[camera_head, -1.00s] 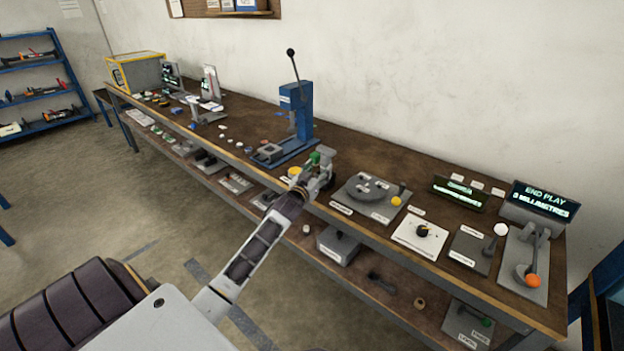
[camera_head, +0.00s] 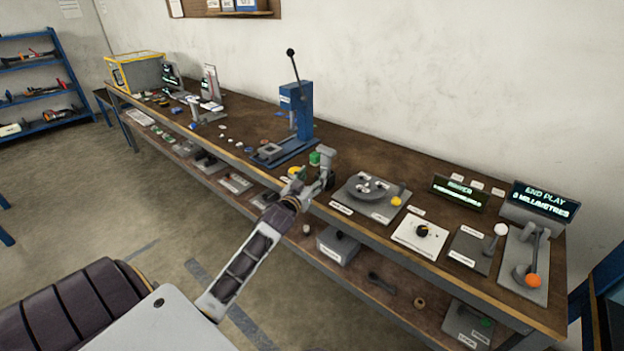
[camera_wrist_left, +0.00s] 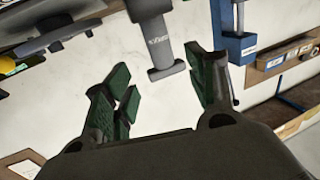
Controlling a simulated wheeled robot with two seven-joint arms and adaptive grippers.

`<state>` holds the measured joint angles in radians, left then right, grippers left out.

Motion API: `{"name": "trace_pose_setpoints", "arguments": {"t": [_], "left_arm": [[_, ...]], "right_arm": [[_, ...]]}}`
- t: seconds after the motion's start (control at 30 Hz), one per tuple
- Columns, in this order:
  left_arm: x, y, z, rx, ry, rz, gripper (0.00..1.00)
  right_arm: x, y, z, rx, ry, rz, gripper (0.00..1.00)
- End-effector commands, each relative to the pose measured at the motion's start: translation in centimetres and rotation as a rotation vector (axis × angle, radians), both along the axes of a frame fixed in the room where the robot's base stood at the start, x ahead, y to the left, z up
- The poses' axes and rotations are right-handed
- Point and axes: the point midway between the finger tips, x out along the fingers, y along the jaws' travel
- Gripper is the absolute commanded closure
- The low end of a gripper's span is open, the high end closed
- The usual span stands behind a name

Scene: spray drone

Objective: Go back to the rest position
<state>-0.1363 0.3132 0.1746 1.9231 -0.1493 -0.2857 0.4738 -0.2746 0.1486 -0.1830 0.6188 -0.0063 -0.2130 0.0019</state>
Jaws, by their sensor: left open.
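My left gripper (camera_head: 303,184) is at the front edge of the long workbench (camera_head: 400,178), left of the round grey turntable fixture (camera_head: 368,188). In the left wrist view its green-padded fingers (camera_wrist_left: 165,95) are spread apart with nothing between them. A grey post with a small cross head (camera_head: 327,160) stands just behind the gripper. It also shows beyond the fingers in the left wrist view (camera_wrist_left: 158,40). A green-topped piece (camera_head: 315,158) is beside the post, and a yellow piece (camera_head: 295,172) is close to the gripper. My right gripper is not in view.
A blue lever press (camera_head: 296,115) stands behind and left of the gripper. To the right are a white dial plate (camera_head: 420,233), a lever with an orange knob (camera_head: 533,280) and an END PLAY display (camera_head: 541,200). The floor (camera_head: 130,210) left of the bench is clear.

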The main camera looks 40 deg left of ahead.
Motion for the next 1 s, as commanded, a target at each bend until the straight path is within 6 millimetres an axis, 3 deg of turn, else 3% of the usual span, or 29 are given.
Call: {"name": "trace_pose_setpoints", "arguments": {"t": [0.27,0.67,1.0], "left_arm": [[0.0,0.0,0.0,0.0,0.0,0.0,0.43],[-0.2,-0.4,-0.5,-0.001,0.021,0.001,0.43],[-3.4,-4.1,-5.4,-0.008,0.234,0.008,0.43]], "right_arm": [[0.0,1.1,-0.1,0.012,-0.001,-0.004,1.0],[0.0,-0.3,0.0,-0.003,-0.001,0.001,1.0],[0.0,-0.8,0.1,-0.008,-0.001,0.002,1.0]]}}
